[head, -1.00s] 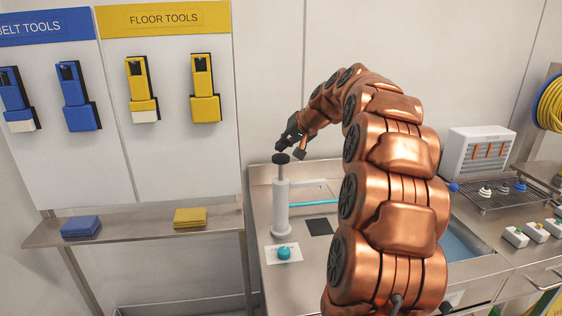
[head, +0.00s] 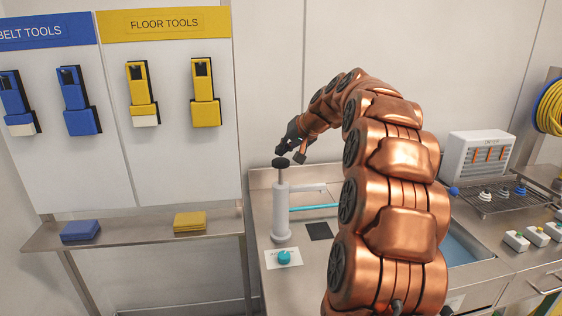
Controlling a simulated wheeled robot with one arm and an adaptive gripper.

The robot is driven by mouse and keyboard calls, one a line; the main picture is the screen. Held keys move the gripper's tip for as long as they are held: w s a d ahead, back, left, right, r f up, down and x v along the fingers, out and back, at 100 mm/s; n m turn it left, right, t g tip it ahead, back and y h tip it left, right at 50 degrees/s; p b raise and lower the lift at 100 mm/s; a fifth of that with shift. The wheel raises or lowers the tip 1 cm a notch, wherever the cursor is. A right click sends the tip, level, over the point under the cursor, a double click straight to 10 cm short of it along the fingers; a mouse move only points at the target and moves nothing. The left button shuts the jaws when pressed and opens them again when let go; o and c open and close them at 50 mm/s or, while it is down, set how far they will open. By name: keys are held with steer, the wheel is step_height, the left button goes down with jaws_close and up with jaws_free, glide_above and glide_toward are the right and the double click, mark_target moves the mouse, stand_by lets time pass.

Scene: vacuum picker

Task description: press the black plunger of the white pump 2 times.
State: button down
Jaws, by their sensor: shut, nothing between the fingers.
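The white pump (head: 281,212) stands upright on the steel counter. Its black plunger (head: 281,163) is at the top, with a length of stem showing below the cap, so it is raised. My gripper (head: 284,149) is shut and empty, with its dark fingers just above the plunger cap. Whether the fingertips touch the cap cannot be told at this size.
A white card with a teal knob (head: 284,257) lies in front of the pump. A dark square pad (head: 319,230) and a teal tube (head: 314,207) are to its right. A shelf with blue (head: 80,231) and yellow (head: 189,221) blocks is at left.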

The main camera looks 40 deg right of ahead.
mark_target(285, 162)
steer(key=shift+f, duration=0.1)
stand_by(0.3)
steer(key=shift+f+b, duration=0.3)
steer(key=shift+b, duration=0.15)
steer(key=shift+f+b, duration=1.5)
steer(key=shift+f, duration=0.7)
stand_by(2.4)
steer(key=shift+r, duration=0.15)
steer(key=shift+r+p, duration=1.15)
steer(key=shift+r, duration=1.3)
steer(key=shift+r+p, duration=1.2)
steer(key=shift+r, duration=1.3)
